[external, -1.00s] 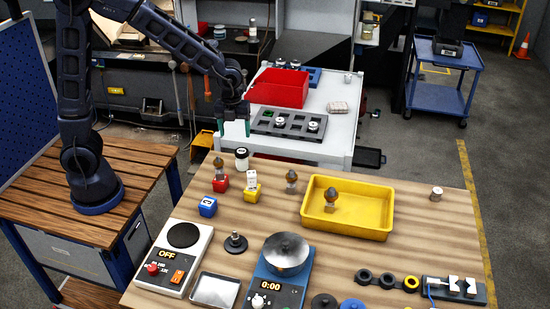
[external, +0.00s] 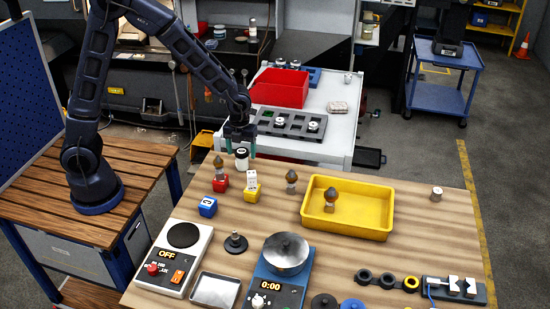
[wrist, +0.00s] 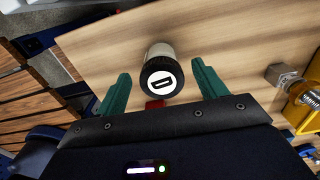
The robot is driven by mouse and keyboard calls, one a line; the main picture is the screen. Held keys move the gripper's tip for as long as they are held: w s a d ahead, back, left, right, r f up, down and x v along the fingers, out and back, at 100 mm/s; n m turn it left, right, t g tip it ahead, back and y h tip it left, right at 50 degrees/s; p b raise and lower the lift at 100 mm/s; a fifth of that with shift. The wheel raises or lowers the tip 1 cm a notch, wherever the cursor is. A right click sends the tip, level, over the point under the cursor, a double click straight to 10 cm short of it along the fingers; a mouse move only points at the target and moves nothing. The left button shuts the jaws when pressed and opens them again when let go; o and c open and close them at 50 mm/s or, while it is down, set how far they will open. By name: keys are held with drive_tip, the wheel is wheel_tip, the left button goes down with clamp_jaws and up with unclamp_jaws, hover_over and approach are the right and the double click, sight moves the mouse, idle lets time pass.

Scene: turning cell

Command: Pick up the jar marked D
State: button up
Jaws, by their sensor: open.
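The jar marked D (wrist: 161,76) shows in the wrist view, with a black lid bearing a white disc and a dark letter D. It lies between the two green fingers but a little beyond their tips. In the external view the jar (external: 242,160) stands upright at the back left edge of the wooden table, with my gripper (external: 240,150) right above and around it. My gripper (wrist: 158,75) is open in the wrist view, with a gap on each side of the jar.
On the wooden table (external: 420,220) near the jar are a red block (external: 220,183), a yellow block (external: 251,192) and a blue block (external: 207,207). A yellow tray (external: 380,222) stands to the right. A white cart (external: 338,148) is behind the table.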

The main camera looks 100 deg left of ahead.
drive_tip(key=shift+w+d+f, duration=0.1)
drive_tip(key=shift+f, duration=1.65)
drive_tip(key=c, duration=1.1)
drive_tip(key=shift+r, duration=0.1)
